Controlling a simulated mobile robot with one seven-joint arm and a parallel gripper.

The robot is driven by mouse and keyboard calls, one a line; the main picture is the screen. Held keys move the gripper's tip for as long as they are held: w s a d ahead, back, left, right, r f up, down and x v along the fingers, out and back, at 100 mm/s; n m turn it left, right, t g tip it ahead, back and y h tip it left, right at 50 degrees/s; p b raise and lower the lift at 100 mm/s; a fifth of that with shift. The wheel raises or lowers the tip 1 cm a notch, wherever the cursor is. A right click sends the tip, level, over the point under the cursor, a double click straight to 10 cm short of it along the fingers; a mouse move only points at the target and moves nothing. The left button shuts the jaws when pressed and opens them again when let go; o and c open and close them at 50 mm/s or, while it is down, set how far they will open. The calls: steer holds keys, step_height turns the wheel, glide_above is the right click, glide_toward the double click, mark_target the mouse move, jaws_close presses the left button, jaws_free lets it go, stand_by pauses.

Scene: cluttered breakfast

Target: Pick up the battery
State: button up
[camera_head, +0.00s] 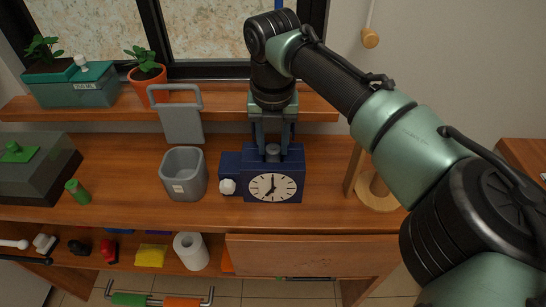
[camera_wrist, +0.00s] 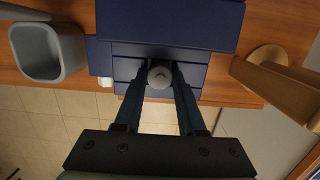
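A grey cylinder with a small nub on top, which looks like the battery (camera_head: 273,150), stands upright in the top of a dark blue clock (camera_head: 232,163). In the wrist view the grey battery (camera_wrist: 160,76) sits between my fingertips, against the blue clock body (camera_wrist: 205,75). My gripper (camera_head: 273,140) points down over the clock, with one finger on each side of the battery. The fingers look open, with a narrow gap in the head view; contact is not clear. The battery's lower part is hidden in the clock.
A grey bin (camera_head: 184,178) stands left of the clock, and a wooden stand (camera_head: 378,194) stands right of it. A green cylinder (camera_head: 77,190) is farther left. Potted plants sit on the back shelf. A paper roll (camera_head: 191,251) and a yellow block (camera_head: 151,256) lie on the lower shelf.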

mark_target(273, 148)
jaws_close()
step_height(273, 148, up, 10)
stand_by(0.6)
